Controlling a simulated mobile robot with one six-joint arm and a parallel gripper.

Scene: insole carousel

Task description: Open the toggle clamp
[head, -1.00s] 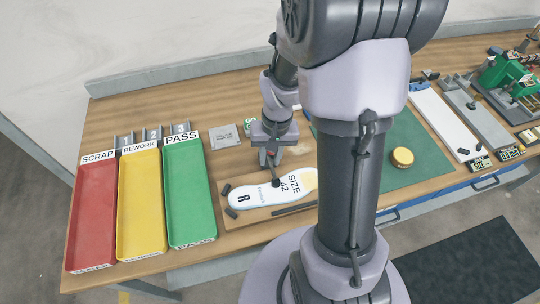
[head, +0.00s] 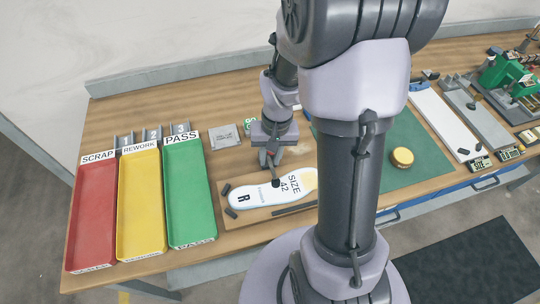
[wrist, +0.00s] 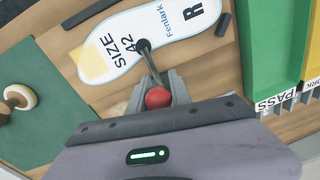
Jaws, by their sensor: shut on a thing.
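The toggle clamp has a red ball knob (wrist: 158,97) on a thin dark arm ending in a black tip (wrist: 143,45). The tip also shows in the head view (head: 275,183), over the middle of a white insole (head: 262,195) marked SIZE 42 and R. I cannot tell whether the tip touches the insole. My gripper (head: 268,160) is shut on the red knob, with one grey finger on each side of it in the wrist view. The clamp's base is mostly hidden by my gripper.
The insole lies on a wooden board (head: 232,236) with small black blocks around it. Red (head: 92,215), yellow (head: 140,205) and green (head: 190,200) trays stand to the left.

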